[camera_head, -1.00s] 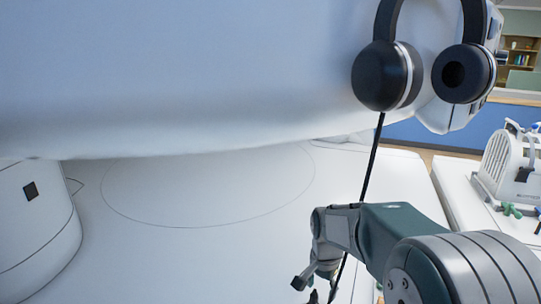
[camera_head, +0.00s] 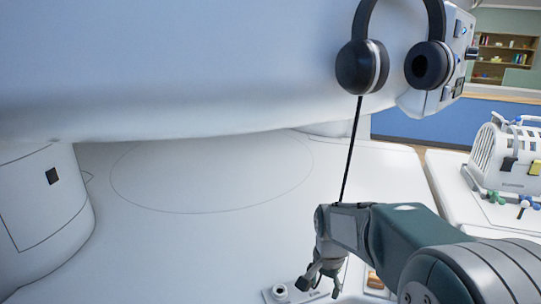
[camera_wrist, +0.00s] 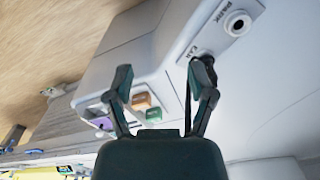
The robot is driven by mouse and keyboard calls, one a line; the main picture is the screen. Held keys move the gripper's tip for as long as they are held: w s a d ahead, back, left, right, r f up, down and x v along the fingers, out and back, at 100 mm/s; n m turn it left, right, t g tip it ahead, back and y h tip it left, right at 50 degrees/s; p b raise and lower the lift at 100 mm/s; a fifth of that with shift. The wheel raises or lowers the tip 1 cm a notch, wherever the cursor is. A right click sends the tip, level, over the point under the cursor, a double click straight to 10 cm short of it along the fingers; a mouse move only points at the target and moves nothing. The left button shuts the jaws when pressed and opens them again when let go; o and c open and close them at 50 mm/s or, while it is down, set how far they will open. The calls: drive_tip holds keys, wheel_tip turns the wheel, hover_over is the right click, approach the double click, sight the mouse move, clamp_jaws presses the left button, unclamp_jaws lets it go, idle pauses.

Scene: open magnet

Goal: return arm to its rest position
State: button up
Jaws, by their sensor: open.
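My arm reaches in from the lower right in the head view. My gripper (camera_head: 322,281) points down and sits just above a small light panel with a round socket (camera_head: 280,291). In the wrist view, my gripper (camera_wrist: 163,80) has its two fingers spread wide with nothing held between them. A dark plug or cable end (camera_wrist: 206,60) is close to the right fingertip, by the panel's lettering; I cannot tell if they touch. The panel's white round socket (camera_wrist: 238,25) is further to the upper right.
Black headphones (camera_head: 362,67) hang on the large white machine (camera_head: 200,80), their cable (camera_head: 351,150) running down behind my arm. A white curved housing (camera_head: 40,220) stands at left. A white slatted device (camera_head: 505,155) rests at right. The white surface (camera_head: 210,180) between is clear.

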drive_tip(key=s+d+r+n+t, duration=0.1)
drive_tip(key=s+r+n, duration=0.3)
drive_tip(key=s, duration=0.6)
drive_tip(key=s+d+r+n+t, duration=0.2)
drive_tip(key=s+r+n+t, duration=0.2)
drive_tip(key=s, duration=0.7)
wheel_tip(320, 180, up, 2)
drive_tip(key=shift+s+r, duration=0.25)
idle(1.9)
